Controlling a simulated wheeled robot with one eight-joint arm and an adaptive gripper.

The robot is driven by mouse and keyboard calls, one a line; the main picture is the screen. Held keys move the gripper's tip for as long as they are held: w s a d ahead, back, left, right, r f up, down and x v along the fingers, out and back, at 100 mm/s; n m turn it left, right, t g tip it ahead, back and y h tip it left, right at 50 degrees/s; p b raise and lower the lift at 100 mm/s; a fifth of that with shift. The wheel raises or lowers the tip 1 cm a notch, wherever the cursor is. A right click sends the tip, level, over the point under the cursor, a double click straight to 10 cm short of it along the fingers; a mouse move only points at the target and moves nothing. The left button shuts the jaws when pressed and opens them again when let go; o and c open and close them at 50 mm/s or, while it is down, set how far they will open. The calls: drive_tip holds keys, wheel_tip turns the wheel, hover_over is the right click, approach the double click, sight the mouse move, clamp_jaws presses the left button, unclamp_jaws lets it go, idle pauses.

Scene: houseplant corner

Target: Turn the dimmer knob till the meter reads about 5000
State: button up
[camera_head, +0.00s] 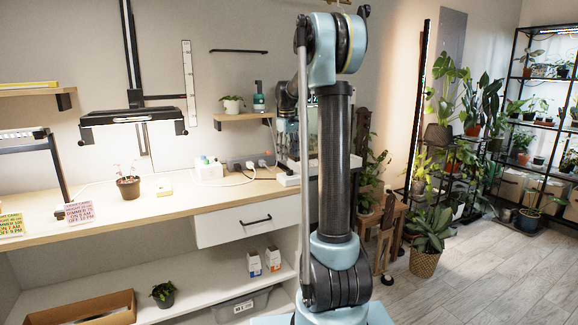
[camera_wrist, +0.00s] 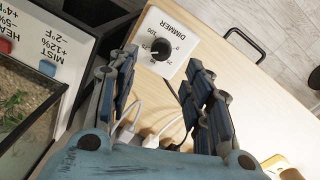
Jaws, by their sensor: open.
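In the wrist view, the dimmer is a white plate (camera_wrist: 181,39) marked DIMMER. Its round black knob (camera_wrist: 161,48) stands out from the plate, with small dial marks around it. My gripper (camera_wrist: 162,60) is open, one finger on each side of the knob in the picture; I cannot tell whether either finger touches it. In the head view, my arm hides the gripper and most of the dimmer area. A small white and yellow device (camera_head: 163,187) on the bench beside a potted seedling (camera_head: 128,184) may be the meter; no reading is legible.
A glass tank (camera_wrist: 25,100) with HEAT and MIST labels stands left of the dimmer in the wrist view. White cables and plugs (camera_wrist: 130,125) lie below, between the fingers. A lit lamp (camera_head: 133,118) hangs over the bench (camera_head: 200,199). A drawer handle (camera_wrist: 243,45) is at right.

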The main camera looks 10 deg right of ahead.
drive_tip(key=shift+a+r, duration=0.1)
drive_tip(key=shift+r, duration=2.3)
drive_tip(key=shift+s, duration=0.1)
drive_tip(key=s+f+m, duration=0.2)
drive_tip(key=s, duration=1)
drive_tip(key=s+f+m, duration=0.1)
drive_tip(key=s+f, duration=0.2)
drive_tip(key=s, duration=0.9)
drive_tip(key=s+f+m+t, duration=0.1)
drive_tip(key=s+f+m, duration=0.3)
drive_tip(key=s+f, duration=1.3)
drive_tip(key=s+d, duration=0.1)
drive_tip(key=s, duration=0.2)
drive_tip(key=shift+f+t, duration=0.3)
drive_tip(key=shift+t, duration=0.1)
